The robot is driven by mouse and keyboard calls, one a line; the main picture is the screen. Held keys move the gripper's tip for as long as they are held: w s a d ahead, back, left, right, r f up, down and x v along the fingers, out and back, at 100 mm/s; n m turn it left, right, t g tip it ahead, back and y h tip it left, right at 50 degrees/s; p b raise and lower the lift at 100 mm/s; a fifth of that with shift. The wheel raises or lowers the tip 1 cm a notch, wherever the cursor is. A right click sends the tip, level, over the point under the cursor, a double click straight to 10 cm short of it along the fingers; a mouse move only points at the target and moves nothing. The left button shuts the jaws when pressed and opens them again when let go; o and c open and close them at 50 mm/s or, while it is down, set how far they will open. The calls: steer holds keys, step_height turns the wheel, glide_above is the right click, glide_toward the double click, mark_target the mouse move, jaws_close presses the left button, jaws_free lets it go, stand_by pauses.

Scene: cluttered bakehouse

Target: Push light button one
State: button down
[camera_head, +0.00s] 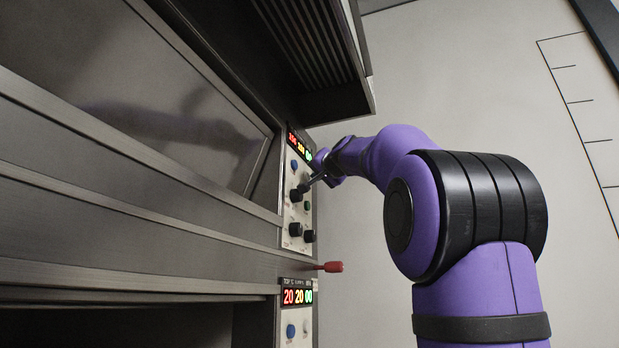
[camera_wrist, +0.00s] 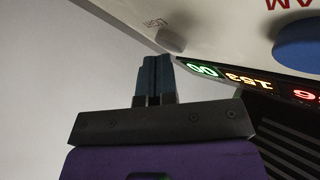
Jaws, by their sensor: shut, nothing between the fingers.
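The upper oven control panel (camera_head: 287,212) carries a lit display (camera_head: 299,146), a blue button (camera_head: 294,165) and several black knobs. In the head view my gripper hides that spot. My gripper (camera_head: 307,184) is at the upper panel, shut and empty.
A lower panel with its own display (camera_head: 298,297) and blue button (camera_head: 291,330) sits below. A red handle (camera_head: 334,267) sticks out between the panels. A vented hood (camera_head: 310,45) overhangs above.

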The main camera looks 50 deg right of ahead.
stand_by(0.5)
steer(key=shift+s+d, duration=0.15)
steer(key=shift+s, duration=0.2)
steer(key=shift+s+d, duration=0.35)
steer(key=shift+s, duration=0.55)
steer(key=shift+s+d, duration=0.4)
steer(key=shift+s, duration=0.55)
steer(key=shift+s+d, duration=0.35)
steer(key=shift+s, duration=0.55)
